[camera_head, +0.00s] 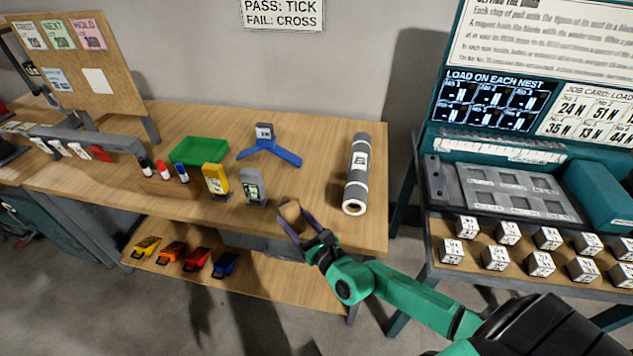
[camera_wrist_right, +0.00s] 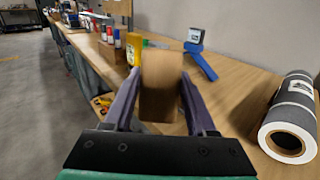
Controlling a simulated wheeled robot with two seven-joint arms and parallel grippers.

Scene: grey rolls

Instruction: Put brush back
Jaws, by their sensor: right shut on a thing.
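My right gripper (camera_head: 298,226) is above the front edge of the wooden bench (camera_head: 330,118), left of the grey roll. It is shut on a plain brown block-like thing (camera_head: 291,211), which I take to be the brush; no bristles show. In the right wrist view the brown thing (camera_wrist_right: 162,85) stands up between the two purple-grey fingers (camera_wrist_right: 155,108). It hides part of the bench behind it. My left gripper is in neither view.
A grey roll (camera_head: 356,180) lies at the bench's right end. A blue stand (camera_head: 269,150), green tray (camera_head: 199,151), yellow device (camera_head: 215,179), grey device (camera_head: 253,187) and markers (camera_head: 162,168) stand left. Coloured tools (camera_head: 196,258) lie on the lower shelf. Bare wood lies between stand and roll.

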